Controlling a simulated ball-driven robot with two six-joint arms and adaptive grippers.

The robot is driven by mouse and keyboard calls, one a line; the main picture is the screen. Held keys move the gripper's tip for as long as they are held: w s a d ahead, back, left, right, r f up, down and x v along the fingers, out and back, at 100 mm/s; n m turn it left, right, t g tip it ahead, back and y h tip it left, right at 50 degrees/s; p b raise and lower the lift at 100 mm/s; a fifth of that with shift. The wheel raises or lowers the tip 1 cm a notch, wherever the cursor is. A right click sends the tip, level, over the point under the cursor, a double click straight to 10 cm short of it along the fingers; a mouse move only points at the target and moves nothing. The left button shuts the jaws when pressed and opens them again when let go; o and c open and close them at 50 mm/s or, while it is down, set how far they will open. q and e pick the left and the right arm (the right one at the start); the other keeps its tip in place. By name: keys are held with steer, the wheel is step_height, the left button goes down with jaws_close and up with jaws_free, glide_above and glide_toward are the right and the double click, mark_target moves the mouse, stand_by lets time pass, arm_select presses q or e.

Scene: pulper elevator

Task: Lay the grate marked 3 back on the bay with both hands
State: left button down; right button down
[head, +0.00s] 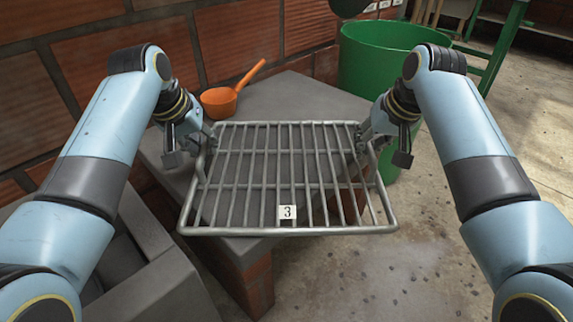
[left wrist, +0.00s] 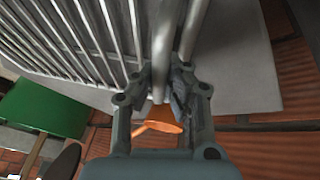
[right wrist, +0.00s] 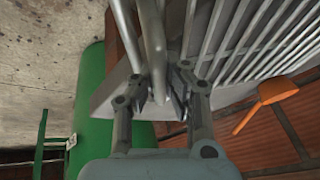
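The metal grate (head: 262,188) marked 3 is held roughly level between my two grippers, in front of and over the grey slab. Its white tag with the 3 (head: 287,212) is on the near side. My left gripper (head: 207,141) is shut on the grate's left side bar, and the left wrist view shows the bar between its fingers (left wrist: 163,85). My right gripper (head: 366,137) is shut on the right side bar, also between the fingers in the right wrist view (right wrist: 160,85). A grey trough-like opening (head: 130,262), perhaps the bay, lies at the lower left, partly hidden by my left arm.
The grey slab (head: 290,95) on a brick base carries an orange ladle (head: 220,100) at the back left. A green barrel (head: 375,60) stands behind right. A brick wall (head: 235,40) closes the back left. The concrete floor (head: 440,240) at right is clear.

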stand_by(0.5)
